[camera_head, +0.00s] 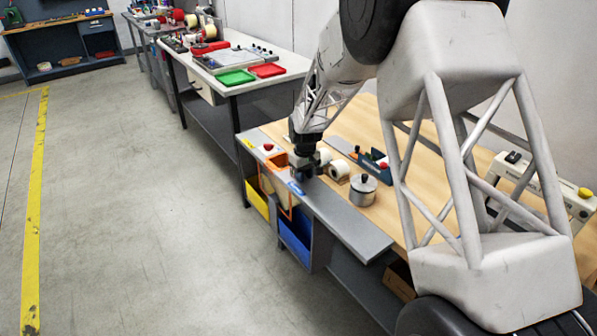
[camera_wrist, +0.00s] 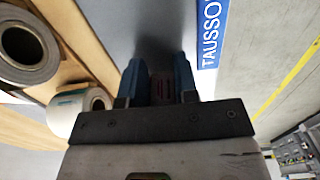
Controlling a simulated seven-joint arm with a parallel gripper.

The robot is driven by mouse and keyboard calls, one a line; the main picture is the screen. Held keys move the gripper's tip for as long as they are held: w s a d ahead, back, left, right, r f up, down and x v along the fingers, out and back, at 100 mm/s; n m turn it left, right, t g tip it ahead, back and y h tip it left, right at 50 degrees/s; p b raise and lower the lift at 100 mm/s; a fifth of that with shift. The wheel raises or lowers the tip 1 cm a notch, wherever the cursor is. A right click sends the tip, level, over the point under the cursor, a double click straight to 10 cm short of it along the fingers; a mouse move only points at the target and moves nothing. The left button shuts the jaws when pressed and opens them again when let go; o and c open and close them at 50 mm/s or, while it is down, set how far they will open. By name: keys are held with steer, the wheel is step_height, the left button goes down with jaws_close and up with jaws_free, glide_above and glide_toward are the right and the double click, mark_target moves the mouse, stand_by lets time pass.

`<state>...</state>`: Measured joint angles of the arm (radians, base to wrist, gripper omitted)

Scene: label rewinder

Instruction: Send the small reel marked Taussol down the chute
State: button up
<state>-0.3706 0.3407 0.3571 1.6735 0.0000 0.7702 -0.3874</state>
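My gripper (camera_head: 304,172) points down over the grey ledge along the table's front edge. In the wrist view its two blue fingers (camera_wrist: 160,68) stand apart, with bare grey ledge between the tips; a dark patch with reddish marks deeper between them is unclear. A blue label reading "TAUSSO", cut off, lies on the ledge beside the fingers (camera_wrist: 210,32); it also shows in the head view (camera_head: 296,188). A small white reel with a teal label (camera_wrist: 75,108) lies on the table left of the gripper; its print is unreadable. An orange chute frame (camera_head: 274,161) stands left of the gripper.
A larger dark-cored reel (camera_wrist: 28,48) lies further left. A metal pot (camera_head: 363,190) stands on the wooden table, near a dark blue holder (camera_head: 372,163). Below the ledge are a yellow bin (camera_head: 257,200) and a blue bin (camera_head: 294,242). The ledge right of the gripper is clear.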

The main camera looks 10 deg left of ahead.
steer(key=shift+w+a, duration=2.5)
steer(key=shift+w, duration=0.15)
steer(key=shift+s+d, duration=0.1)
steer(key=shift+s+d, duration=0.6)
steer(key=shift+s, duration=0.05)
steer(key=shift+r, duration=3.5)
steer(key=shift+r, duration=0.1)
